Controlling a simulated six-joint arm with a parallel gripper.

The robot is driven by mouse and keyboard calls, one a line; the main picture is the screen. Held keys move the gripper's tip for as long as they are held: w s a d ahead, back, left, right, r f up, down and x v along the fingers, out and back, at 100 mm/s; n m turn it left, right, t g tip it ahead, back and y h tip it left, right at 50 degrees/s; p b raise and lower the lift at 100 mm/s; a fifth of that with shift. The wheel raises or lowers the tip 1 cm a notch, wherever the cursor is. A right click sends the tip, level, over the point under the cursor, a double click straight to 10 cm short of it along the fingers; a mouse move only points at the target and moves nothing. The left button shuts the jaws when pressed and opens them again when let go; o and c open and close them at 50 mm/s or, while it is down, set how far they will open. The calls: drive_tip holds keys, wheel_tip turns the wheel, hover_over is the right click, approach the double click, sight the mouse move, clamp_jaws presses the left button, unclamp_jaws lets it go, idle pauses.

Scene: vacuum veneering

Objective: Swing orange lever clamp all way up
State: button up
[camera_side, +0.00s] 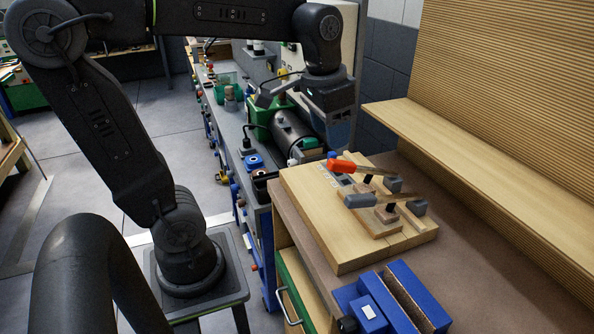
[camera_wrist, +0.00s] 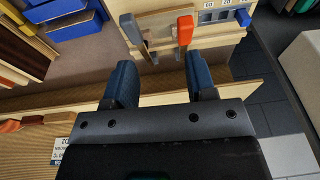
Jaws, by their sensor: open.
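The orange lever clamp (camera_side: 342,166) is on a pale wooden board (camera_side: 320,226) on the bench; its handle lies low, pointing left. In the wrist view its orange handle (camera_wrist: 185,30) shows ahead of the right fingertip. A second clamp with a grey handle (camera_side: 360,200) stands beside it, in front in the side view; its handle (camera_wrist: 132,30) is ahead of the left fingertip in the wrist view. My gripper (camera_wrist: 160,70) is open and empty, with its fingers wide apart. In the side view my gripper (camera_side: 338,132) hangs above and behind the orange handle, apart from it.
A blue vise (camera_side: 368,308) sits at the bench's front edge. A wooden shelf (camera_side: 450,150) runs along the right side. A labelled panel with small switches (camera_wrist: 220,14) lies beside the orange handle. Green and black machinery (camera_side: 290,130) stands behind the board.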

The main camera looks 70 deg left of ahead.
drive_tip(key=s+d+f+t, duration=0.3)
drive_tip(key=s+d+f, duration=0.1)
drive_tip(key=s, duration=0.4)
drive_tip(key=shift+d+f, duration=0.25)
drive_tip(key=shift+w, duration=0.1)
wheel_tip(320, 180, up, 6)
drive_tip(key=g, duration=0.5)
hover_over(342, 162)
wheel_tip(342, 162, down, 13)
drive_tip(key=shift+w+a+f, duration=0.1)
clamp_jaws()
